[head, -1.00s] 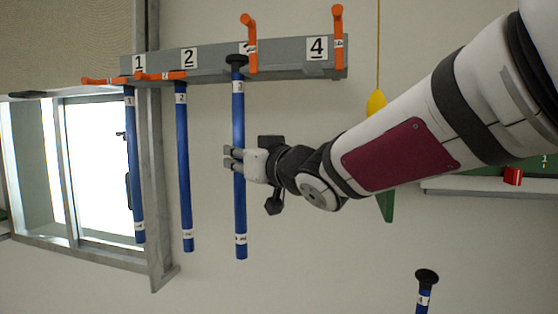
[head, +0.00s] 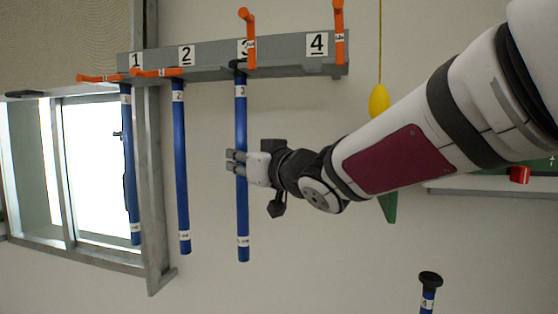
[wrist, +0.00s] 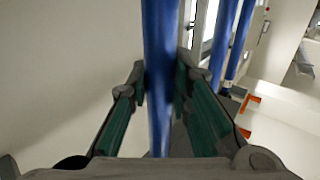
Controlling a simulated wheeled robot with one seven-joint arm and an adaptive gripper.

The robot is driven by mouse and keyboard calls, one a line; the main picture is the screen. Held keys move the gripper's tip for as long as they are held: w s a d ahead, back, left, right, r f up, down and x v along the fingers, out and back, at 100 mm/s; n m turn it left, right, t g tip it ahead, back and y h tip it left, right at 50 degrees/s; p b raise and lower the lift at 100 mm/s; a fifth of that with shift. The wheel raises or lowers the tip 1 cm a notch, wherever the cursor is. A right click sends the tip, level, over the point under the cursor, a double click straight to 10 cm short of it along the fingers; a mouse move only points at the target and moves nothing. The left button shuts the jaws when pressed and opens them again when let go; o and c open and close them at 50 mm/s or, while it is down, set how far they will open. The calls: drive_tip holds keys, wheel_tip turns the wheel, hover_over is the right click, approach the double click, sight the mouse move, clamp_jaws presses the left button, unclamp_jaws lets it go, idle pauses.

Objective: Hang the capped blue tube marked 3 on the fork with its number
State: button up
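The capped blue tube marked 3 (head: 242,205) hangs upright below the grey rail. Its dark cap (head: 238,65) is at the rail's lower edge, just under the number 3 sign (head: 242,48) and beside the raised orange gate (head: 249,35) of that fork. I cannot tell whether the cap rests on the fork. My gripper (head: 236,161) is shut on the tube's middle. In the wrist view the tube (wrist: 160,60) stands between my two finger pads (wrist: 161,85), which touch its sides; its cap is out of that view.
Blue tubes hang at fork 1 (head: 131,170) and fork 2 (head: 180,170), with orange gates lowered. Fork 4 (head: 339,35) is empty, gate raised. Another capped blue tube (head: 428,290) stands at lower right. A yellow float (head: 379,100) hangs on a cord. A window (head: 95,165) is left.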

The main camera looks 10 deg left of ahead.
drive_tip(key=o, duration=0.4)
drive_tip(key=shift+o, duration=0.2)
drive_tip(key=v, duration=1.1)
drive_tip(key=s+d+f+m+h, duration=0.1)
drive_tip(key=d+f+m+h, duration=0.3)
drive_tip(key=d, duration=0.5)
drive_tip(key=s+d+f+m+h, duration=0.15)
drive_tip(key=d+f+h, duration=0.35)
drive_tip(key=d, duration=0.5)
drive_tip(key=s+d+f+m+g+h+b, duration=0.1)
drive_tip(key=s+d+f+g, duration=0.2)
drive_tip(key=s+f, duration=0.3)
drive_tip(key=s+d+f+m+g+h+b, duration=0.1)
drive_tip(key=s+d+f+m+g+h, duration=0.1)
drive_tip(key=s+f, duration=0.5)
drive_tip(key=s+d+g, duration=0.1)
drive_tip(key=s+g, duration=0.1)
drive_tip(key=s, duration=0.2)
drive_tip(key=shift+s+d+h, duration=0.15)
drive_tip(key=shift+s+h, duration=0.15)
